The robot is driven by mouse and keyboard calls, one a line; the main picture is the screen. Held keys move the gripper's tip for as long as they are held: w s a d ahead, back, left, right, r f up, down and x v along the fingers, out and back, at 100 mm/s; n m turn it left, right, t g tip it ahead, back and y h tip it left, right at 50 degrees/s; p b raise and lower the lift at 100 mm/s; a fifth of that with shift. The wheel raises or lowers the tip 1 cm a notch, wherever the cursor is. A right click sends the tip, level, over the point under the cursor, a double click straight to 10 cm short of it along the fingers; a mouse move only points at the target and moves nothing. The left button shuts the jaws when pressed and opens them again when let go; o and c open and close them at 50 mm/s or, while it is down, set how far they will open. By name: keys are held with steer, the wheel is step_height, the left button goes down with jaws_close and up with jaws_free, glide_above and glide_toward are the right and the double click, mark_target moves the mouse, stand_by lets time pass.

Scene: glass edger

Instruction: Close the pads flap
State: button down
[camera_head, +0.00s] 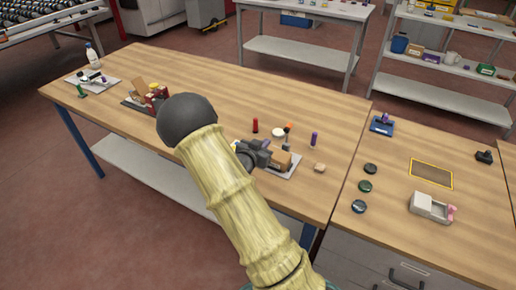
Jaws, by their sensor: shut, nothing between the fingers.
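I cannot make out for certain which thing is the pads flap. A small white box (425,206) with an open top lies on the right bench, with a pink piece (452,212) at its right end. On the long bench, a tilted tan panel (137,89) stands beside a red block-like device on a dark tray; I cannot tell whether the panel is a flap. My arm, in a pale yellow sleeve with a dark round joint, crosses the middle of the view.
A dark grey device (256,154) with a tan block stands on a tray near the long bench's right end. Small red, orange and purple upright items stand around it. Dark round discs (364,186) and a yellow-edged mat (431,173) lie on the right bench (395,240). Shelves stand behind.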

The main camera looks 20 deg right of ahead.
mark_target(278, 155)
steer(key=shift+x, duration=0.85)
step_height(278, 155, down, 2)
steer(key=shift+f+p, duration=0.2)
steer(key=shift+p, duration=0.1)
steer(key=shift+f, duration=0.8)
steer(key=shift+a, duration=0.1)
steer(key=shift+a+f+b, duration=0.1)
steer(key=shift+f+b, duration=0.6)
steer(key=shift+b, duration=0.05)
steer(key=shift+f, duration=0.1)
